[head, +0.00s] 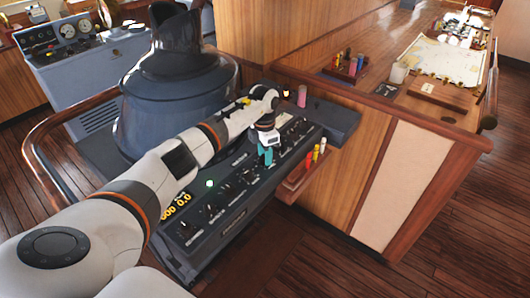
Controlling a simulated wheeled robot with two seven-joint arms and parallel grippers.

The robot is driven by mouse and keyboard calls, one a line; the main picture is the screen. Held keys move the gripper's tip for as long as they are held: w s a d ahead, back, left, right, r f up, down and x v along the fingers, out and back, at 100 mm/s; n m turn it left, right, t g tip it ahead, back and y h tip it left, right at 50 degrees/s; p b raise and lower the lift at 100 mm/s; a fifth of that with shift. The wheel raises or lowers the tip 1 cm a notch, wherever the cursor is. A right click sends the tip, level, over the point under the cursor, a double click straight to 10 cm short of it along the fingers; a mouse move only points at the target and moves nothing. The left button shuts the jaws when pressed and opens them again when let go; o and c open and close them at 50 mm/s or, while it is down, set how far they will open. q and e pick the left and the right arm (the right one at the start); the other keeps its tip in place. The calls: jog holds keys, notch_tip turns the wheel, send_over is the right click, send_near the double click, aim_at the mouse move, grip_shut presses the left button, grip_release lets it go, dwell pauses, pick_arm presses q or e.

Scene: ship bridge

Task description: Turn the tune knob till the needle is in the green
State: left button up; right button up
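The dark radio panel (228,200) slopes across the middle of the head view, with rows of small black knobs and switches. I cannot tell which one is the tune knob; no label can be read. My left gripper (266,156) points down at the upper right part of the panel, its teal fingertips at or just above the controls there. The fingers hide what lies between them, and I cannot tell whether they grip a knob. No needle or green band can be made out on the panel. My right gripper is out of view.
A large dark rounded housing (174,95) stands behind my arm. A chart (442,59) lies at the far right.

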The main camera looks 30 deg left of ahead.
pick_arm(q)
jog(key=c, duration=0.6)
jog(key=shift+c, duration=0.7)
